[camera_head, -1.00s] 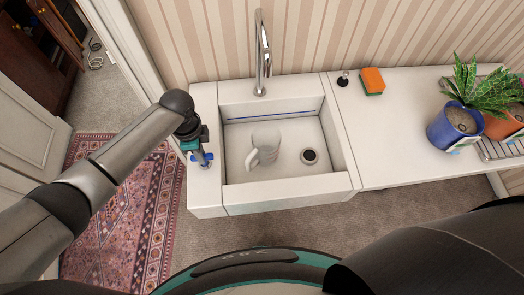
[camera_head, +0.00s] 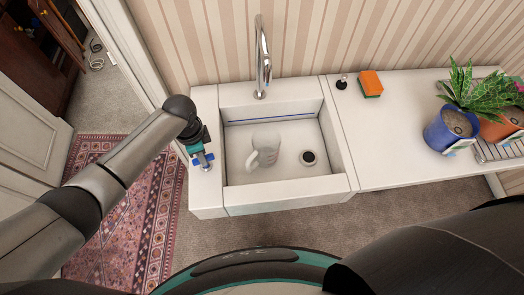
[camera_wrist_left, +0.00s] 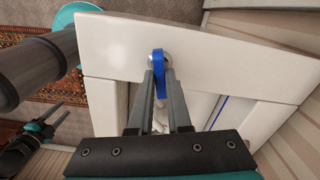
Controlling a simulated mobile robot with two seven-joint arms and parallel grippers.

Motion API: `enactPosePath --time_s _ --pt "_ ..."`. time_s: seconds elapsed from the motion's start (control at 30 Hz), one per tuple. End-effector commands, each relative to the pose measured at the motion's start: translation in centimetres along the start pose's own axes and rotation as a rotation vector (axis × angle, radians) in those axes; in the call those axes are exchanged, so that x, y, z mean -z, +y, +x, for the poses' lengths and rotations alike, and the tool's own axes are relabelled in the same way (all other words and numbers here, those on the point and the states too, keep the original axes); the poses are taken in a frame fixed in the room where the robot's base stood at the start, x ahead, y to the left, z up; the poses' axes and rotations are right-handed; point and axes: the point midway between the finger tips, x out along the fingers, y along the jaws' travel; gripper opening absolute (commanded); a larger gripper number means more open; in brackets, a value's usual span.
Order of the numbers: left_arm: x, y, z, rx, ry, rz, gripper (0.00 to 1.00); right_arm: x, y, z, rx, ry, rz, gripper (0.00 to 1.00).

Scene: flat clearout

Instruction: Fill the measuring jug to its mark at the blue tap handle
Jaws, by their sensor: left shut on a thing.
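The clear measuring jug (camera_head: 265,146) stands in the white sink, its handle toward the front left. The chrome spout (camera_head: 262,62) rises behind it; I cannot make out a water stream or the jug's mark. The blue tap handle (camera_wrist_left: 159,75) is on the counter left of the sink; it also shows in the head view (camera_head: 206,160). My left gripper (camera_head: 203,158) points down and is shut on the handle, with a finger on each side in the left wrist view. My right gripper (camera_wrist_left: 58,113) shows at the wrist view's left edge, its fingers apart and empty.
The sink (camera_head: 283,188) has a dark drain (camera_head: 308,158) right of the jug. An orange sponge (camera_head: 371,82) and a small black stopper (camera_head: 342,81) lie behind on the counter. A blue plant pot (camera_head: 449,132) stands at the right. The counter between is clear.

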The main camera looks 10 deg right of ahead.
Motion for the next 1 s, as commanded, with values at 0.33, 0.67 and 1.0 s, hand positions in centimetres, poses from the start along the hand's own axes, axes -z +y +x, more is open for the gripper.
enactPosePath --time_s 0.33,0.67,1.0 --pt "0.0 -0.1 0.0 0.000 -0.001 -0.101 0.00 0.1 0.0 -0.6 0.001 0.001 0.000 0.50" --pt "0.0 0.1 -0.2 -0.003 -0.001 -0.356 0.00 0.3 0.0 -2.4 0.001 0.001 0.000 0.50" --pt "0.0 0.0 0.0 0.000 -0.001 -0.452 0.00 0.3 0.0 -2.6 0.001 0.001 0.000 0.50"
